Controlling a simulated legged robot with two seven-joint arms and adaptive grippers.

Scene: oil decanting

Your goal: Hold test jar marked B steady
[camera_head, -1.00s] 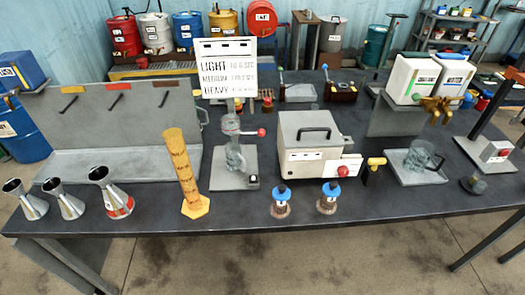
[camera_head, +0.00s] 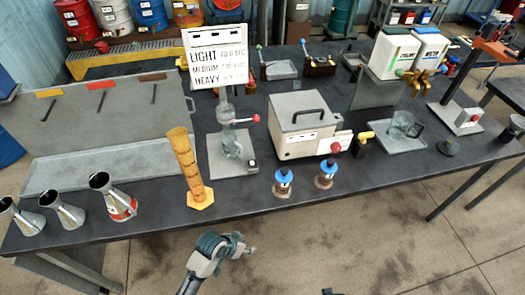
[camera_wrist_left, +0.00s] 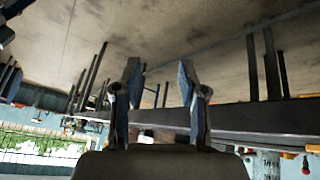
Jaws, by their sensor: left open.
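Two small test jars with blue lids and brown contents stand upright near the table's front edge, a left jar (camera_head: 283,184) and a right jar (camera_head: 326,174). Their letters are too small to read, so I cannot tell which is marked B. My left gripper (camera_head: 248,248) is in front of the table edge, below and left of the jars and apart from them. In the left wrist view its two fingers (camera_wrist_left: 160,90) are spread with nothing between them. A small dark shape at the bottom edge of the head view may be part of my right gripper.
A yellow graduated cylinder (camera_head: 189,170) stands left of the jars, and a grey box with a handle (camera_head: 305,128) behind them. Several metal cones, including one with a red label (camera_head: 112,196), stand at the left front. The table (camera_head: 245,200) has clear room along its front.

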